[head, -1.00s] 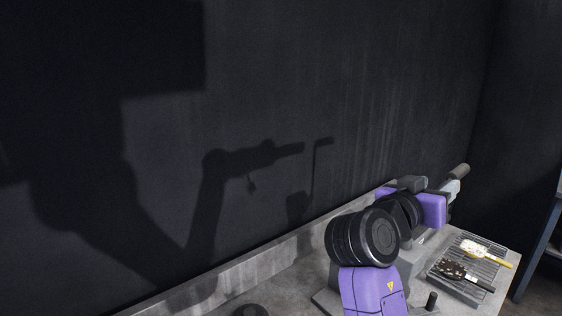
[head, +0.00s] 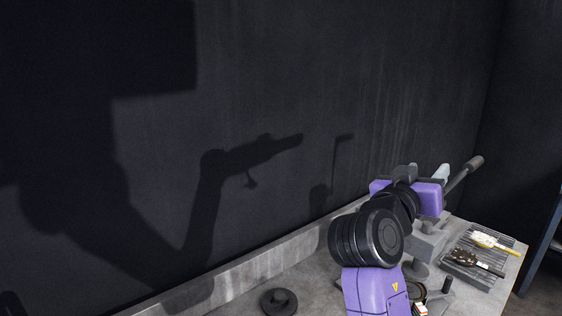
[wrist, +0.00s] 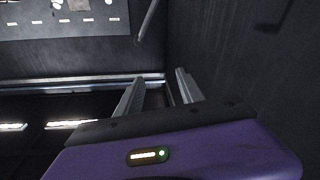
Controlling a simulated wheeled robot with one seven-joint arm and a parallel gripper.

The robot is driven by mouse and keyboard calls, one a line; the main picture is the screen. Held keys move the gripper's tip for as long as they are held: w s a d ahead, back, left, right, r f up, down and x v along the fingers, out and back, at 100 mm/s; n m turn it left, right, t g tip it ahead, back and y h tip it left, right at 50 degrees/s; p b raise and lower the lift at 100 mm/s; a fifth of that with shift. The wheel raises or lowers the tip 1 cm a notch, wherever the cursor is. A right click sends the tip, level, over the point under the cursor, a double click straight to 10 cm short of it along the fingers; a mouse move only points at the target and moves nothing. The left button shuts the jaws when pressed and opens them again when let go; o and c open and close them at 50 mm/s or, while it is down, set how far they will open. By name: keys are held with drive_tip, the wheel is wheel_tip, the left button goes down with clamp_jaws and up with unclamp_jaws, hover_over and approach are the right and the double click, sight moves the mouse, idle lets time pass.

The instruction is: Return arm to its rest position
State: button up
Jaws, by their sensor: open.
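My arm reaches over the grey bench, with its purple wrist housing near the back wall. My gripper (wrist: 158,90) shows in the wrist view with its two grey fingers spread apart and nothing between them. In the head view its fingertips are partly hidden behind my wrist. A grey lever with a dark grip (head: 474,164) stands tilted just right of my wrist. It rises from a grey machine (head: 432,240) that my arm partly hides. I cannot tell from the head view exactly how far the gripper is from the lever.
A rack (head: 462,272) at the bench's right end holds a white-topped brush with a yellow handle (head: 490,241) and a dark spotted brush (head: 470,262). A dark round disc (head: 278,301) lies on the bench. The dark wall (head: 300,100) stands close behind; the bench's middle is fairly clear.

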drive_tip(key=s+a+f+n+t+y, duration=0.5)
drive_tip(key=a+f+n+t+y, duration=0.25)
drive_tip(key=a+f+y, duration=0.3)
drive_tip(key=s+f+n+y, duration=0.2)
drive_tip(key=s+f+y, duration=0.1)
drive_tip(key=s+f, duration=0.5)
drive_tip(key=s+d+f+m+g, duration=0.1)
drive_tip(key=s+f, duration=0.3)
drive_tip(key=s, duration=0.8)
drive_tip(key=s+f+m+g, duration=0.1)
drive_tip(key=s+f+g, duration=0.2)
drive_tip(key=s, duration=0.9)
drive_tip(key=s+d+f+m+g, duration=0.1)
drive_tip(key=s+f, duration=0.4)
drive_tip(key=s, duration=0.7)
drive_tip(key=shift+s+d+f+g, duration=0.2)
drive_tip(key=shift+d+f+g, duration=0.15)
drive_tip(key=shift+g, duration=0.2)
